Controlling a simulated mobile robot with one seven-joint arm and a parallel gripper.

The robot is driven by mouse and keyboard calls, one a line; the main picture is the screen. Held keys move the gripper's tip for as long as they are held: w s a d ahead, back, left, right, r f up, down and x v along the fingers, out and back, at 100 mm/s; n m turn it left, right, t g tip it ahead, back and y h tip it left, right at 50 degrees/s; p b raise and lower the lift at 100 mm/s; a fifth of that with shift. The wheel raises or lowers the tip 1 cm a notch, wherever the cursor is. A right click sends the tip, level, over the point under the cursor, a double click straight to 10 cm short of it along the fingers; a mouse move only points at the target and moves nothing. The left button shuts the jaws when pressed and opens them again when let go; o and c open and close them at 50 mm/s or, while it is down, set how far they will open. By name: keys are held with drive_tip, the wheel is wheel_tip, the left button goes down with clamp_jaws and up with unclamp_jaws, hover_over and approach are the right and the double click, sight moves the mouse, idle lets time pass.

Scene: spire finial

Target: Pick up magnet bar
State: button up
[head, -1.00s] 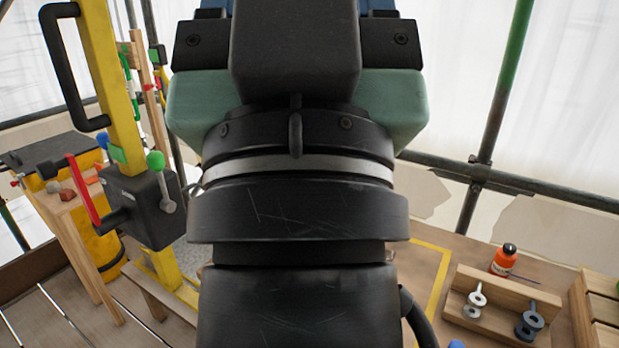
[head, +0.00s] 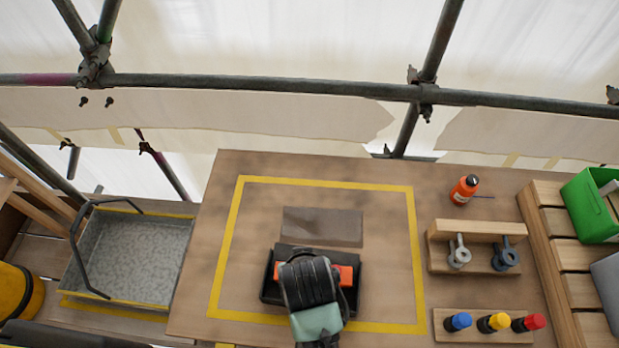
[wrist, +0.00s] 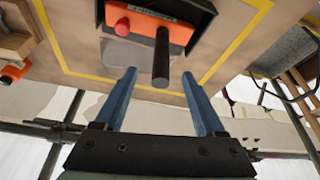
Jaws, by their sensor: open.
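The magnet bar (head: 346,275) is an orange block in a black tray (head: 268,293) on the table. In the wrist view the magnet bar (wrist: 150,28) shows a label, a red knob and a dark upright cylindrical handle (wrist: 161,58). My gripper (wrist: 159,76) is open, with two blue fingers apart and nothing held. In the wrist view the handle's end shows between the fingertips; I cannot tell how far it is from them. In the head view my wrist covers the middle of the bar and hides my fingers.
A flat grey plate (head: 322,226) lies behind the tray inside a yellow outline (head: 413,240). To the right are an orange bottle (head: 465,190), a wooden rack (head: 440,262) with two metal eye pieces and a block of coloured caps (head: 455,336). A metal tray (head: 130,255) is left.

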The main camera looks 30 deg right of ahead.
drive_tip(key=shift+w+p+x, duration=0.2)
drive_tip(key=shift+p+x, duration=0.5)
drive_tip(key=shift+x, duration=4.65)
drive_tip(key=shift+a+r, duration=0.1)
clamp_jaws()
drive_tip(key=shift+w, duration=0.1)
